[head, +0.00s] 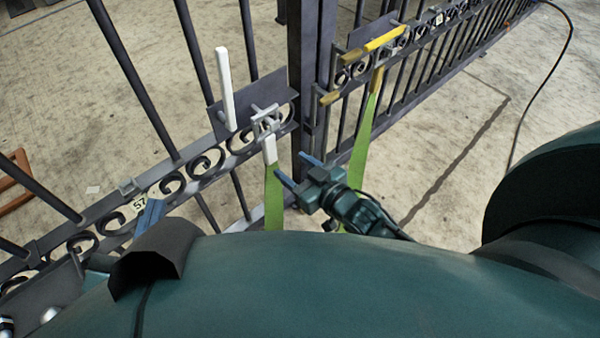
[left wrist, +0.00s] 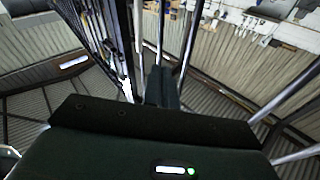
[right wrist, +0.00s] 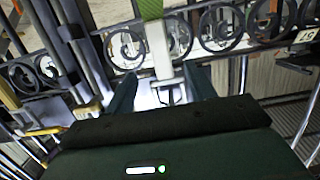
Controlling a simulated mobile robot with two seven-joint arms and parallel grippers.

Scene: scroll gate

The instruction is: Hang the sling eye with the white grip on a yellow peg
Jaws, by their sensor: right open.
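The white grip (head: 269,150) tops a green sling (head: 273,200), with a pale metal eye (head: 265,124) above it at a bracket on the left gate leaf. My right gripper (head: 297,169) is open just right of the grip; in the right wrist view the white grip (right wrist: 160,62) appears between its fingers (right wrist: 162,90), not clamped. A yellow-tipped peg (head: 330,98) juts from the right leaf. Beside it a yellow grip (head: 376,80) hangs with a second green sling (head: 363,140). My left gripper (head: 150,215) is at the left leaf, fingers together; its contact is unclear.
A white upright bar (head: 226,90) stands on the left leaf's plate. A yellow bar (head: 375,45) lies along the right leaf. The dark gate post (head: 310,80) stands between the leaves. A cable (head: 545,75) lies on the open floor at right.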

